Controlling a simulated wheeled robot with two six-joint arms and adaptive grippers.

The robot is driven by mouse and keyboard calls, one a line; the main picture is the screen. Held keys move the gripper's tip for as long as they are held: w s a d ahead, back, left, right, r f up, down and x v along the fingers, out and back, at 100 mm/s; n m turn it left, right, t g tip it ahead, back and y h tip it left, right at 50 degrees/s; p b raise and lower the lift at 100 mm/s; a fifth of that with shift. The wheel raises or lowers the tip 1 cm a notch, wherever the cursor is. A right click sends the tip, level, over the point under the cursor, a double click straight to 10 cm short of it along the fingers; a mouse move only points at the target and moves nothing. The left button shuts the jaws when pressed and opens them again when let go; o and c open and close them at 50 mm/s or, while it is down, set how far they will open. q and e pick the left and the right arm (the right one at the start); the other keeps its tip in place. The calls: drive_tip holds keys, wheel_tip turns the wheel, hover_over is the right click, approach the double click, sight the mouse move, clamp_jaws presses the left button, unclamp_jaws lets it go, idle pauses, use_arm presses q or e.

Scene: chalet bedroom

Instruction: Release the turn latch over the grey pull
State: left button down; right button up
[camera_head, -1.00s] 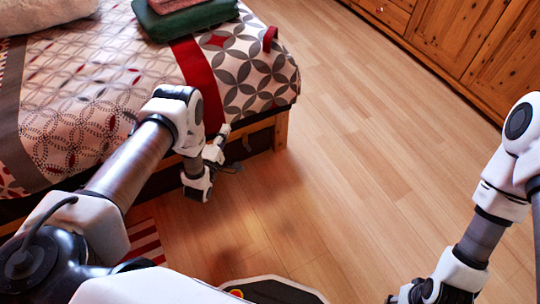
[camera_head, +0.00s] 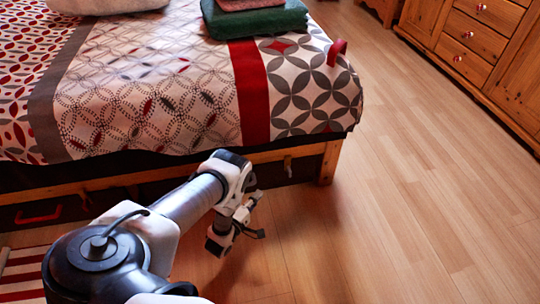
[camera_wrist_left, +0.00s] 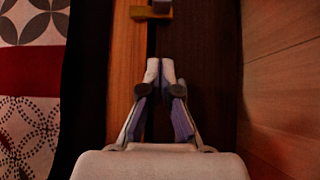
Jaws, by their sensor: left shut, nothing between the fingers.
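A small upright piece, likely the turn latch (camera_head: 288,166), sits on the bed's wooden rail near its right leg. In the left wrist view a tan latch-like block (camera_wrist_left: 150,13) crosses from the rail towards the dark front, with a grey-blue bit at its edge, cut off by the top of the frame. My left gripper (camera_head: 256,197) is low in front of the bed, left of that piece. In the wrist view its closed fingertips (camera_wrist_left: 160,66) are empty and apart from the block. I cannot make out the grey pull. My right gripper is out of view.
The bed's wooden rail (camera_head: 262,157) runs above dark drawer fronts. A red pull (camera_head: 40,215) shows at the left. A striped rug (camera_head: 22,275) lies at lower left. Bare wooden floor (camera_head: 400,200) is open to the right, up to a wooden cabinet (camera_head: 470,45).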

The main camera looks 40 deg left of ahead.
use_arm(q)
drive_tip(key=b, duration=0.4)
approach(287, 170)
drive_tip(key=w+a, duration=0.3)
drive_tip(key=w+d, duration=0.1)
drive_tip(key=w+d+b, duration=0.1)
drive_tip(key=w, duration=0.1)
drive_tip(key=shift+f, duration=0.3)
drive_tip(key=shift+w+d+r, duration=0.1)
drive_tip(key=shift+w+r, duration=0.05)
